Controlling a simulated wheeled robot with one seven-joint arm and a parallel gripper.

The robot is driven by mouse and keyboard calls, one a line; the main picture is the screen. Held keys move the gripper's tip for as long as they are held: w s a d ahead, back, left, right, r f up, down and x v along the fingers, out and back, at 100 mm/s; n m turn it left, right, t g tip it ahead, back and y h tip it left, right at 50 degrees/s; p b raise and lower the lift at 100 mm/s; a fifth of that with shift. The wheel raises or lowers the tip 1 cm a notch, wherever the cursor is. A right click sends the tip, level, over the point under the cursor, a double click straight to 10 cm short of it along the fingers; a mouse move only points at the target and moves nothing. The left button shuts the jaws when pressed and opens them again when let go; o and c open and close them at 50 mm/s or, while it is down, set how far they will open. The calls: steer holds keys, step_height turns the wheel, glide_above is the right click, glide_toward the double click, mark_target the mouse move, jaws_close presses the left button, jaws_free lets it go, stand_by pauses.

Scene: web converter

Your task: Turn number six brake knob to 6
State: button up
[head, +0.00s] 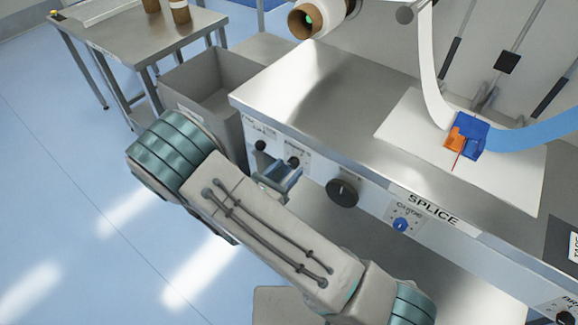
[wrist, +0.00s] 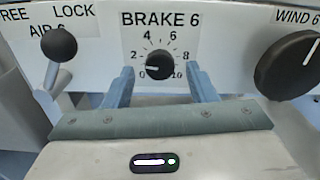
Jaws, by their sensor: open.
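The number six brake knob (wrist: 160,65) is a small round black knob on a white dial plate under the label BRAKE 6. Its white mark points left, close to the 0 on a scale from 0 to 10. The 6 (wrist: 173,36) is at the upper right of the dial. In the head view the knob (head: 293,161) is just beyond my gripper (head: 279,180). In the wrist view my gripper (wrist: 162,76) is open, one blue finger on each side below the knob. The fingers appear apart from the knob, with nothing between them; the exact depth gap is unclear.
A black AIR 6 lever (wrist: 60,45) with a ball end stands left of the dial. A large black WIND 6 knob (wrist: 290,66) is at the right. The steel bench top (head: 330,90) overhangs the panel. A grey bin (head: 205,85) stands behind my arm.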

steer(key=shift+x, duration=0.8)
steer(key=c, duration=1)
